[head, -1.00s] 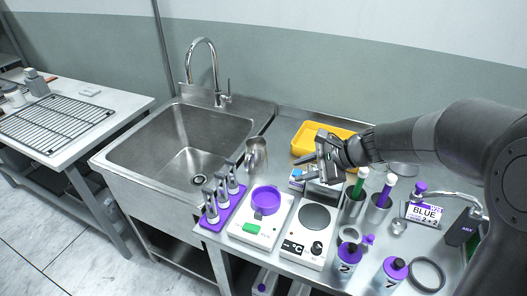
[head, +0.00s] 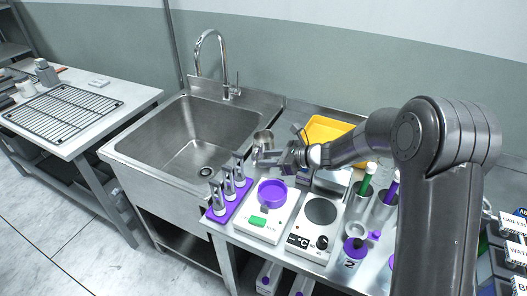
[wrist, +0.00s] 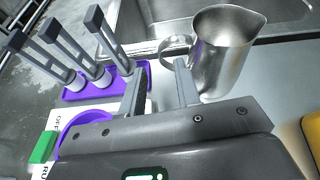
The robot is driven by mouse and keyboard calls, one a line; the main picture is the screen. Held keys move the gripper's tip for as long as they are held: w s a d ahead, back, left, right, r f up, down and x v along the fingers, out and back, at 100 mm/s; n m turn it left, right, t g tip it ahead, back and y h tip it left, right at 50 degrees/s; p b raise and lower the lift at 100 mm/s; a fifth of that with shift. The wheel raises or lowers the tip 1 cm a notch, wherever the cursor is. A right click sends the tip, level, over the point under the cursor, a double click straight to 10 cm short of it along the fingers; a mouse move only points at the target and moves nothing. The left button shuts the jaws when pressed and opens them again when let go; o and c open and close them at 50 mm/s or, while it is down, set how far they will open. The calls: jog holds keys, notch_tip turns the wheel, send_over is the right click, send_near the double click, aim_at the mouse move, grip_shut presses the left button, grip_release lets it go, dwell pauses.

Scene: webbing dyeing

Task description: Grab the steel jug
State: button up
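The steel jug (head: 263,138) stands upright on the counter beside the sink's right edge, partly hidden behind my gripper in the head view. In the wrist view the jug (wrist: 226,52) is at the upper right, with its spout to the right and its loop handle on the left. My gripper (wrist: 162,66) is open, its two fingers apart and nothing held. The fingertips are close to the handle, and the right finger overlaps its lower part in the picture. I cannot tell whether they touch. My gripper (head: 272,157) is just in front of the jug in the head view.
A purple rack (head: 222,214) with several upright grey-topped holders is left of my gripper. A yellow tray (head: 325,128) is behind right. The sink (head: 190,140) is left.

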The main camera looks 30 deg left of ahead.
aim_at(254, 158)
jog(key=x, duration=0.6)
jog(key=shift+d+f, duration=0.1)
jog(key=shift+f, duration=0.1)
jog(key=shift+c, duration=0.2)
grip_shut()
